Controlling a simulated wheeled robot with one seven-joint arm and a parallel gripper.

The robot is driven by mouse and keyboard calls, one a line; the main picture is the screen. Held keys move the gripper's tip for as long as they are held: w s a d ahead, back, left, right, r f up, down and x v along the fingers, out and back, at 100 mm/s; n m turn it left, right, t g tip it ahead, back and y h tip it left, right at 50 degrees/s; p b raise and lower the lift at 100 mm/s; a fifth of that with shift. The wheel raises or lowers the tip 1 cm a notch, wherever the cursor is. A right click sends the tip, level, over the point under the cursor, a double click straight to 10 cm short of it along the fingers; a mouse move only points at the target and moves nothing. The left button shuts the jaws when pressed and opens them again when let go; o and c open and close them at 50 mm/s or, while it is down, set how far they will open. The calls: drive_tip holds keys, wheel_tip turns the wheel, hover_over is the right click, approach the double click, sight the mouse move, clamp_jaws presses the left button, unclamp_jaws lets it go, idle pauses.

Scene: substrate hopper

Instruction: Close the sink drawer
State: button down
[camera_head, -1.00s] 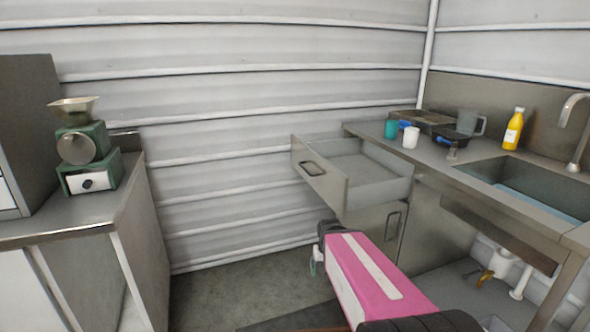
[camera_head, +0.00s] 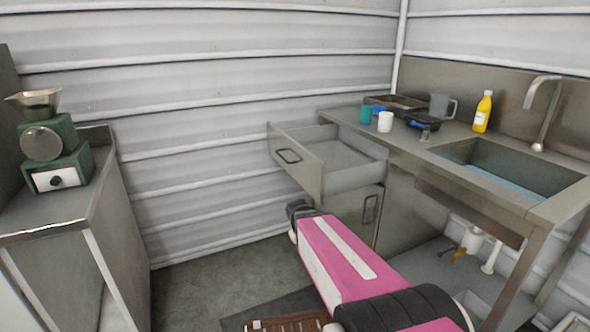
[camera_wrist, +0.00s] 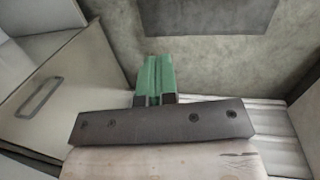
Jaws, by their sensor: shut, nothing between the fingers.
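The sink drawer (camera_head: 302,172) is pulled well out from the left end of the sink counter (camera_head: 420,150), and its inside looks empty. Its front carries a dark bar handle (camera_head: 288,156). Below it is a cabinet door (camera_head: 345,222) with its own handle. My pink arm reaches toward the cabinet from below, and its end is near the floor side of the drawer. My gripper (camera_wrist: 156,62) shows in the wrist view with its green fingers shut and empty. A grey panel with a handle (camera_wrist: 40,97) lies to its left there, apart from the fingers; I cannot tell which front it is.
Cups, pans and a yellow bottle (camera_head: 483,111) stand on the counter beside the sink basin (camera_head: 510,165). A left counter (camera_head: 60,215) holds a green grinder (camera_head: 52,155). Bare floor (camera_head: 215,275) lies between, and a brown slatted thing (camera_head: 285,322) is at the bottom.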

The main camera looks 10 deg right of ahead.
drive_tip(key=w+r+n+h, duration=0.3)
drive_tip(key=w+n+h, duration=0.2)
drive_tip(key=w+n, duration=0.3)
drive_tip(key=n+t+h, duration=0.5)
drive_tip(key=n+h, duration=0.5)
approach(304, 172)
drive_tip(key=x, duration=0.7)
drive_tip(key=shift+w+d+r, duration=0.1)
drive_tip(key=shift+d, duration=0.15)
drive_tip(key=shift+d, duration=0.1)
drive_tip(key=x, duration=3.3)
drive_tip(key=shift+d, duration=0.4)
